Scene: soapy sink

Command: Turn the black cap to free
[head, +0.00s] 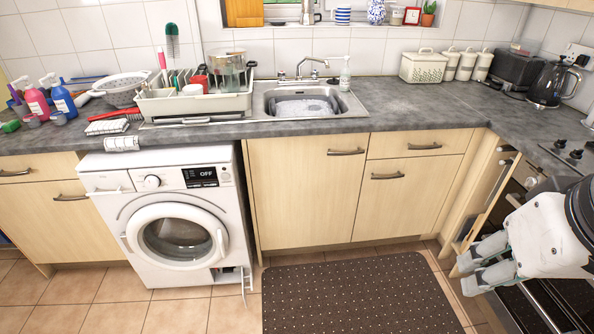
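The white washing machine (168,222) stands under the counter at left, with its round door shut and its display reading OFF. A small flap (245,281) at its lower right corner hangs open. Beside the flap is a small opening with a dark shape in it, perhaps the black cap (223,274); it is too small to tell its shape or turn. My gripper (468,274) is at the far right of the head view, well away from the machine. Its two grey fingers look apart with nothing between them.
A dark dotted mat (355,294) lies on the tiled floor right of the machine. Wooden cupboards (306,190) line the counter. A dish rack (195,105), sink (300,102) and kettle (552,84) are on top. The floor before the machine is clear.

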